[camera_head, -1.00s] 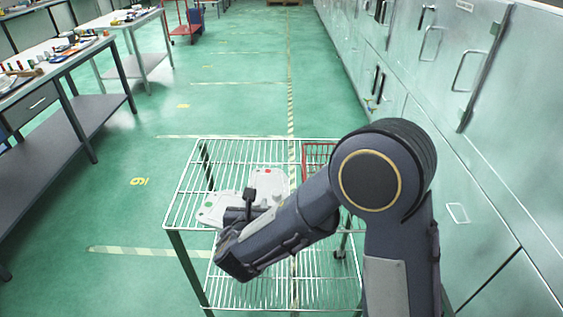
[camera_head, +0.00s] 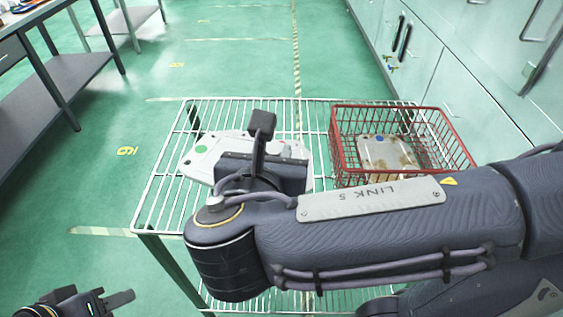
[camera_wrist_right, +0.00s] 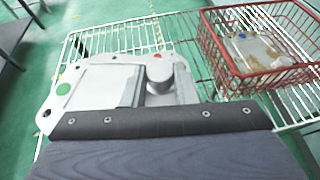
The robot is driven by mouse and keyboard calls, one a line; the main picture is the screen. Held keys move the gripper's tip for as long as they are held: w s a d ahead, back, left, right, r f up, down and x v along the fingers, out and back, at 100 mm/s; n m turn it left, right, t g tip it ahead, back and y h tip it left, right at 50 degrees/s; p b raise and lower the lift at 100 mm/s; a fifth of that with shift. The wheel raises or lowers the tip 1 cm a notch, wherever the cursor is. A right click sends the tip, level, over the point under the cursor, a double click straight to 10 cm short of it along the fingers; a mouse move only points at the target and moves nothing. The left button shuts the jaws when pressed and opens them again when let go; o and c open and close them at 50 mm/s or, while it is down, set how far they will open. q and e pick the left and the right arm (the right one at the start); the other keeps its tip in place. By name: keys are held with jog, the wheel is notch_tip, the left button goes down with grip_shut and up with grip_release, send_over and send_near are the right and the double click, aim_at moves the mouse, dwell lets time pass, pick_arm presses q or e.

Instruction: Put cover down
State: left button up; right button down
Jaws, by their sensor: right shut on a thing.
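The cover is a pale grey, flat casting (camera_head: 205,158) with a green dot at its left end. My right gripper (camera_wrist_right: 158,88) is shut on the raised round boss of this cover, which also shows in the right wrist view (camera_wrist_right: 98,82) with a red dot at its far edge. The cover lies flat over the left part of the wire rack top; I cannot tell whether it touches the wires. In the head view my right wrist hides its near side. My left gripper (camera_head: 97,301) is at the bottom left, away from the rack, its jaw opening unclear.
A red wire basket (camera_head: 345,148) stands on the rack's right side, holding a brown-stained casting (camera_head: 385,156) with a blue dot. The wire rack (camera_head: 160,190) has bare wires left of and beyond the cover. Cabinets line the right; workbenches stand at the left.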

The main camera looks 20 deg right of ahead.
aim_at(245, 143)
jog(key=w+a+f, duration=0.1)
jog(key=w, duration=0.1)
jog(key=w+a+f+b, duration=0.1)
jog(key=w, duration=0.2)
jog(key=w+f, duration=0.1)
jog(key=w, duration=0.1)
jog(key=shift+w+a+f, duration=0.4)
jog(key=w+f, duration=0.1)
jog(key=w+a+f+b, duration=0.1)
jog(key=f, duration=0.1)
jog(key=w+f+b, duration=0.1)
jog(key=w, duration=0.1)
jog(key=shift+a+f, duration=0.3)
jog(key=shift+f, duration=0.1)
jog(key=shift+w+f, duration=0.15)
jog(key=shift+f, duration=0.15)
jog(key=shift+w+a+f+b, duration=0.15)
jog(key=shift+f+b, duration=0.4)
jog(key=shift+f, duration=1.1)
jog(key=shift+f, duration=0.1)
jog(key=c, duration=1.1)
grip_release()
jog(key=shift+f, duration=0.1)
jog(key=shift+c, duration=0.2)
